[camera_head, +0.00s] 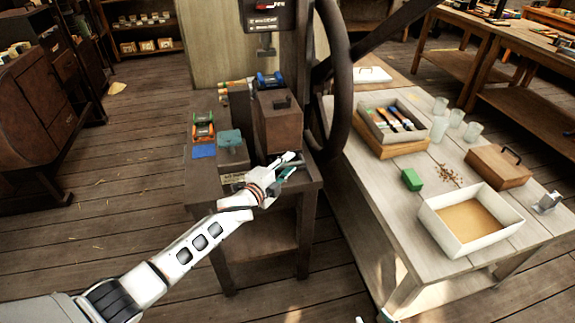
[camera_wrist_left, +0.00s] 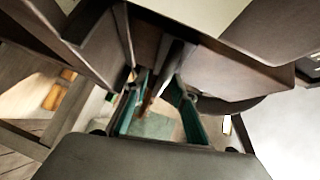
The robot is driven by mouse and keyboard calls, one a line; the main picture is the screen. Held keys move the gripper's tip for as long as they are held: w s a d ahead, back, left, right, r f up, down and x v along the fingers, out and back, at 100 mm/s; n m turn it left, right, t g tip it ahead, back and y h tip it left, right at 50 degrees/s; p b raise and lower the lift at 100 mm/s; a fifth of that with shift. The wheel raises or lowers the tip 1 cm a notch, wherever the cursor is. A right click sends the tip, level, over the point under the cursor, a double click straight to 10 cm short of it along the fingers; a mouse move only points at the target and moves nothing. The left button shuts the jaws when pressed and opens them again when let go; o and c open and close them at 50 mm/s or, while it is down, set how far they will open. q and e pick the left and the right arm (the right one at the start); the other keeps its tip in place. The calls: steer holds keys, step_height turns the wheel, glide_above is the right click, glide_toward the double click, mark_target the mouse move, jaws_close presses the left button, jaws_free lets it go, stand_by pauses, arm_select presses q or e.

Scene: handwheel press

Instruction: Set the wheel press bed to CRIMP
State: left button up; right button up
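The wheel press stands at the centre of the head view, with a large dark handwheel (camera_head: 337,85) on its right side. A dark sign with a red mark (camera_head: 268,14) is at its top; its lettering is too small to read. My left gripper (camera_head: 290,165) is at the front right of the press's dark table (camera_head: 205,178), below a brown block (camera_head: 278,125). In the left wrist view its green-padded fingers (camera_wrist_left: 158,108) are apart, with a dark narrow bar (camera_wrist_left: 168,68) between them; contact is unclear. Only a sliver of my right gripper (camera_head: 374,318) shows at the bottom edge.
A teal-topped block (camera_head: 231,142), a blue pad (camera_head: 204,151) and an orange-green item (camera_head: 203,127) are on the press table. The right workbench (camera_head: 385,225) holds a white tray (camera_head: 430,222), a green block (camera_head: 411,180), a brown lidded box (camera_head: 498,168) and several glass jars.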

arm_select(q)
steer(key=v, duration=1.2)
stand_by(0.3)
